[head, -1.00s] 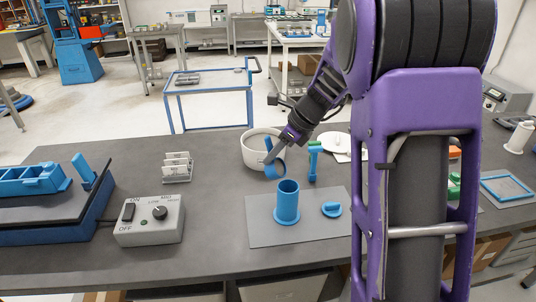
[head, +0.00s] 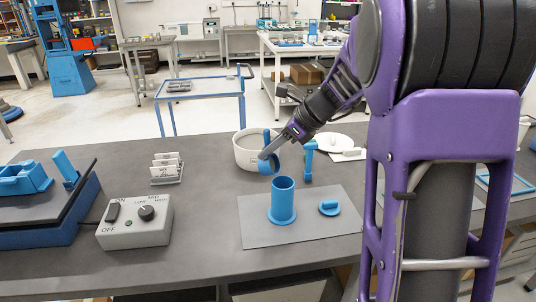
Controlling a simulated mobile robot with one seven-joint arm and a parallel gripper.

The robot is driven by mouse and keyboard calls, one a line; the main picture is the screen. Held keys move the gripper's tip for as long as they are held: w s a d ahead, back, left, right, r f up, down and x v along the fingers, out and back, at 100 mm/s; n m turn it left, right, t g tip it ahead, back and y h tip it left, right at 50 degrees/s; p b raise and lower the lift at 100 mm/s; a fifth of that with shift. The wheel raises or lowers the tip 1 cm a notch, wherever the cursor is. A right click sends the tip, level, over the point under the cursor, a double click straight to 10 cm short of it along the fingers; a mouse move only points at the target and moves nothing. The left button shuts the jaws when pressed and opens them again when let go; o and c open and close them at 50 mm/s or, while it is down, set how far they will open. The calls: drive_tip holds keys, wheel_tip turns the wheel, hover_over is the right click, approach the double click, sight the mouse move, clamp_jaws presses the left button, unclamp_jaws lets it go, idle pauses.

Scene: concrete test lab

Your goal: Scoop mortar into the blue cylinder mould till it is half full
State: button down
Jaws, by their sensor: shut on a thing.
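The blue cylinder mould (head: 283,199) stands upright on a grey mat (head: 262,233) on the bench. Its inside fill cannot be seen. A white bowl (head: 245,157) stands behind it to the left; its contents are hidden from this angle. My gripper (head: 266,155) is shut on a blue scoop (head: 269,167), with its upright handle rising above the jaws. The scoop hangs in front of the bowl's right side in the picture, above and behind the mould. Whether the scoop holds mortar cannot be told.
A blue lid-like piece (head: 329,208) lies on the mat right of the mould. A blue upright tool (head: 309,161) stands behind. A grey control box (head: 136,222), a small rack (head: 167,169) and a blue machine (head: 48,222) stand left. A white disc (head: 333,141) lies behind right.

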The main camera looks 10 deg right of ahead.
drive_tip(key=shift+s+d+f+t+y+b, duration=0.15)
drive_tip(key=shift+d+f+t+y+b, duration=0.25)
drive_tip(key=shift+b, duration=1.25)
drive_tip(key=shift+r, duration=0.15)
drive_tip(key=shift+s+d+f+t+y+b, duration=0.15)
drive_tip(key=shift+s+d+t+y, duration=0.35)
drive_tip(key=shift+y, duration=0.65)
drive_tip(key=shift+s+d+f+t+y+b, duration=0.1)
drive_tip(key=shift+s+d+f+t+y, duration=0.15)
drive_tip(key=shift+d+t+y, duration=0.7)
drive_tip(key=shift+s+d+f+t+y+b, duration=0.1)
drive_tip(key=shift+s+d+t+y, duration=0.3)
drive_tip(key=shift+y, duration=0.9)
